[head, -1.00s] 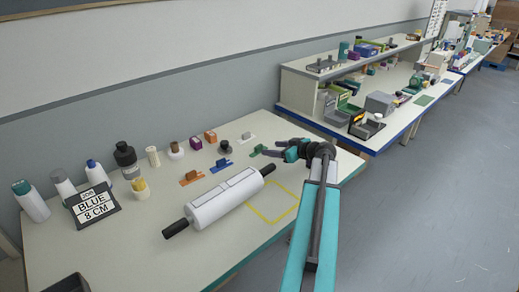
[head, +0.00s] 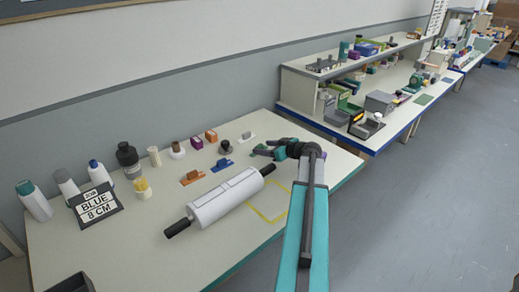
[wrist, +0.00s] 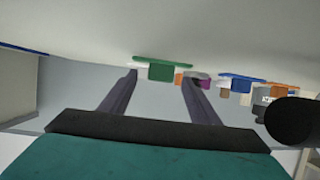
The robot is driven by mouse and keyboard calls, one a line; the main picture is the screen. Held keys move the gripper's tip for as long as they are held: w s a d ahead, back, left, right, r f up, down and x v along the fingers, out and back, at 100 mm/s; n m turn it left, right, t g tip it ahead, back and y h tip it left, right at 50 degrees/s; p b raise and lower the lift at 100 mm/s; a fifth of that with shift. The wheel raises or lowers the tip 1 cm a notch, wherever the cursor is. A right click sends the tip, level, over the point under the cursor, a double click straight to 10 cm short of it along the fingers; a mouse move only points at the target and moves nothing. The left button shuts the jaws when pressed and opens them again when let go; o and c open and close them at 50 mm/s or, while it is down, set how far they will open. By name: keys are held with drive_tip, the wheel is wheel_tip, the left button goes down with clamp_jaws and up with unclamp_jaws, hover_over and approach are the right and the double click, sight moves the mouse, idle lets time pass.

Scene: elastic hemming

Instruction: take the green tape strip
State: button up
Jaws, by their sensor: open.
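The green tape strip (wrist: 160,70) shows in the wrist view as a flat green piece with a block-like tab, in line with the gap between my fingers. My gripper (wrist: 159,80) is open, with one dark finger on each side of the tab; I cannot tell whether they touch it. In the head view my gripper (head: 262,151) is low over the table at the strip's place and largely hides it. A blue strip (head: 222,164), an orange strip (head: 192,177) and a pale strip (head: 246,137) lie nearby.
A white roller (head: 226,197) with black handles lies in front of the strips. A sign (head: 96,205) reads "JOB BLUE 8 CM". Bottles and small boxes line the wall side. A yellow outline (head: 270,214) marks bare table to the roller's right.

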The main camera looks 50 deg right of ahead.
sight(260, 147)
drive_tip(key=shift+p+x, duration=0.8)
drive_tip(key=shift+x, duration=1.25)
drive_tip(key=shift+a, duration=0.1)
drive_tip(key=shift+c, duration=0.2)
drive_tip(key=c, duration=1.1)
